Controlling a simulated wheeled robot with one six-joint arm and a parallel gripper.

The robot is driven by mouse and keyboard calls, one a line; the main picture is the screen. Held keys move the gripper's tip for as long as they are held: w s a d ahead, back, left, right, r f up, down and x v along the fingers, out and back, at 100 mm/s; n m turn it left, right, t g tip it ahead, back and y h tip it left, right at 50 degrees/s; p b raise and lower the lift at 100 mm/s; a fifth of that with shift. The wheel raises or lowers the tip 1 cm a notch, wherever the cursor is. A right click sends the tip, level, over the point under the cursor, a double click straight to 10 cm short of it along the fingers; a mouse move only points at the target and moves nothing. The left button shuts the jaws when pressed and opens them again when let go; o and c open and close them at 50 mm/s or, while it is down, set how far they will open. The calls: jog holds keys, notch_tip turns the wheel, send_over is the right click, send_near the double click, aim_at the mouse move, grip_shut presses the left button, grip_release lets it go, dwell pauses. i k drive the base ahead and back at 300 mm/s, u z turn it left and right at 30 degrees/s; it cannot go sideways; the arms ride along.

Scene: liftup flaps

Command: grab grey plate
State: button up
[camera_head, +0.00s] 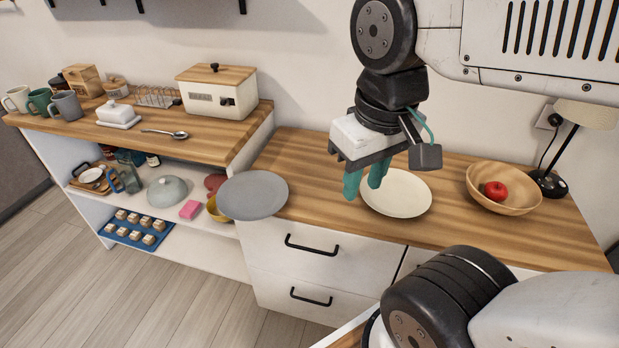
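The grey plate (253,195) lies flat on the left end of the lower wooden counter, its left and front parts reaching past the counter's edge. My gripper (363,184) points down above the counter, right of the grey plate and apart from it. Its two teal fingers stand apart with nothing seen between them. A cream plate (405,198) lies on the counter behind and to the right of the fingers, which hide part of its left side.
A wooden bowl (512,199) with a red apple (495,190) and a lamp (549,183) stand at the right. A higher wooden top (205,135) at left holds mugs, a bread box (216,92) and a butter dish. Shelves below hold several items. Drawers (300,262) lie under the counter.

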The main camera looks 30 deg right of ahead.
aim_at(251, 195)
jog(key=z, duration=1.15)
jog(key=k, duration=1.05)
jog(key=u, duration=1.8)
jog(key=i, duration=0.5)
jog(key=u, duration=0.05)
